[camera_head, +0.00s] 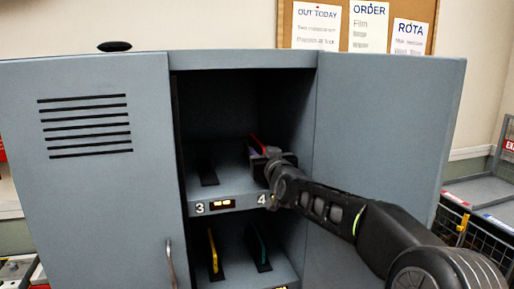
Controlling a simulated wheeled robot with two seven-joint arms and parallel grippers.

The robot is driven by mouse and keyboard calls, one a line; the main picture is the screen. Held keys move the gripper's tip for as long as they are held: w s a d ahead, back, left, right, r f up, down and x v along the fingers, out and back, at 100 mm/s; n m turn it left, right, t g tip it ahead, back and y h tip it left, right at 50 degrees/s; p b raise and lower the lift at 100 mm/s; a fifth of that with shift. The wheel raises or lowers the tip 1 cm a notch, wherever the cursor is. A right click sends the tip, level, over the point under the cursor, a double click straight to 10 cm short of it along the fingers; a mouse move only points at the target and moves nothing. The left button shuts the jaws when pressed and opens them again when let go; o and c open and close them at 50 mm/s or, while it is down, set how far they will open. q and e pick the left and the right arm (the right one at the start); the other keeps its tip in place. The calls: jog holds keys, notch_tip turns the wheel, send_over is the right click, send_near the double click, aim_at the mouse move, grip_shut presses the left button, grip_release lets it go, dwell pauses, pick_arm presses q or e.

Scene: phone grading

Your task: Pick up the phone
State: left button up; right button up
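A thin red-edged phone (257,143) stands upright in slot 4 of the upper shelf, inside the grey locker (245,61). My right gripper (264,158) reaches in from the right and is at this phone, covering its lower part. Whether its fingers are closed on the phone or only around it cannot be made out. A yellow-edged phone (213,251) and a teal-edged phone (260,246) stand upright on the lower shelf. My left gripper is not in view.
The locker's right door (390,120) stands open beside my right arm. The left door (90,190) has a handle and vents. Slot 3 (207,172) holds no phone that I can see. A wire basket (480,235) is at far right.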

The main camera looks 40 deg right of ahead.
jog(key=shift+w+d, duration=0.15)
jog(key=shift+w, duration=0.25)
jog(key=shift+s, duration=0.1)
grip_shut()
dwell(0.3)
dwell(1.0)
